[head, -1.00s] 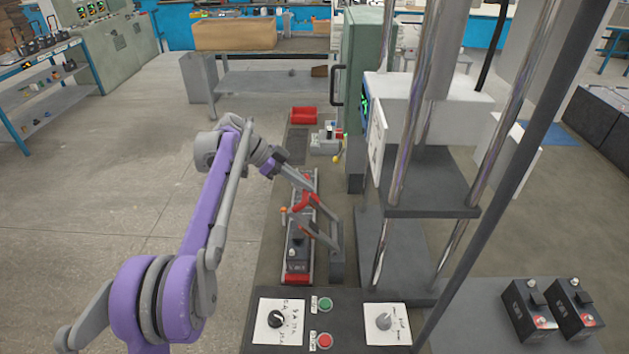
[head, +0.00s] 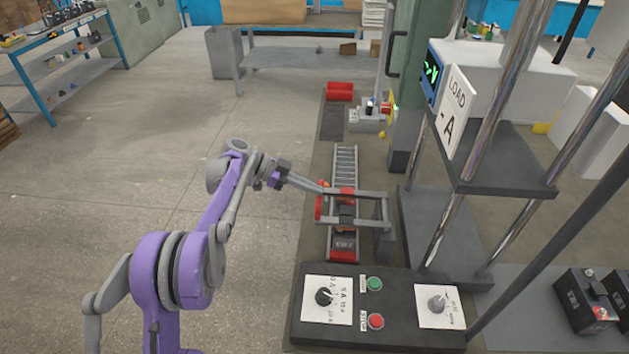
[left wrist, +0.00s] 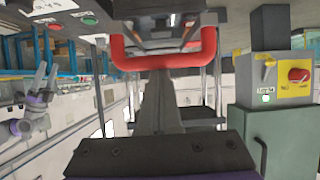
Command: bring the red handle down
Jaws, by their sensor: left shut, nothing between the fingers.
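The red handle (head: 319,208) is at the left end of a grey two-bar lever (head: 372,222). The bars lie nearly level across the red-ended rack (head: 342,256), over a dark battery (head: 345,212). My left gripper (head: 320,189) is shut and empty, with its fingertips at the handle. In the left wrist view the red U-shaped handle (left wrist: 168,63) crosses at the tips of my left gripper (left wrist: 161,78). Whether they touch, I cannot tell. My right gripper is not in view.
A control panel (head: 395,285) with a green button (head: 374,284), a red button (head: 376,320) and two knobs stands in front of the rack. A metal-post frame (head: 506,180) rises at the right. A red tray (head: 340,91) lies beyond. The floor at left is open.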

